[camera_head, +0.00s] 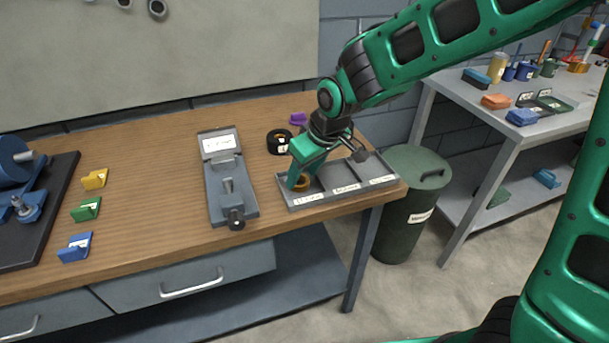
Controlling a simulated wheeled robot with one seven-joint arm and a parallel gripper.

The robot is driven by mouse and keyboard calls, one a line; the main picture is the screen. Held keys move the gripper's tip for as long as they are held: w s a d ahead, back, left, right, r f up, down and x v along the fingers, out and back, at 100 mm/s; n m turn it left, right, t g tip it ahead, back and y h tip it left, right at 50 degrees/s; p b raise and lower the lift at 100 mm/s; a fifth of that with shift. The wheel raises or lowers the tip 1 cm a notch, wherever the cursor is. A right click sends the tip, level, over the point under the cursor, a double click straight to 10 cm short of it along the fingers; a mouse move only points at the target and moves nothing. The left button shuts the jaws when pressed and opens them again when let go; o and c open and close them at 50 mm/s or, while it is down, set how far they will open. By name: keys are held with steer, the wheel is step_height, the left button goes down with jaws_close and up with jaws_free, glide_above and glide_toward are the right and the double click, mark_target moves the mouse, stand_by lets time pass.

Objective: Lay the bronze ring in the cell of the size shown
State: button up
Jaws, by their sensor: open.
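The bronze ring (302,183) shows in the left cell of the grey tray (347,202), right at the fingertips of my gripper (297,178). My gripper points down into that left cell and is open. The fingers hide part of the ring, and I cannot tell whether it touches them. The tray has several cells in a row, each with a white label on its front wall. The label writing is too small to read. The middle and right cells look empty.
A grey fixture (228,180) with a label stands left of the tray. A black tape roll (279,141) and a purple piece (298,119) lie behind the tray. Yellow (95,179), green (87,209) and blue (75,247) blocks lie at left. A bin (414,200) stands beside the bench.

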steer(key=v, duration=1)
steer(key=shift+r, duration=0.1)
steer(key=s+d+f+m+g+h, duration=0.1)
steer(key=s+d+m, duration=0.3)
steer(key=d, duration=0.8)
steer(key=s+d+m+h, duration=0.2)
steer(key=s+d+m, duration=0.1)
steer(key=d, duration=0.8)
steer(key=s+d+f+m+g, duration=0.1)
steer(key=s+d+m, duration=0.2)
steer(key=s+d, duration=0.3)
steer(key=s+d+f+m+g, duration=0.1)
steer(key=s+d+m, duration=0.3)
steer(key=s, duration=0.7)
steer(key=shift+s+d+f, duration=0.25)
steer(key=shift+d+f, duration=0.3)
steer(key=shift+d, duration=0.4)
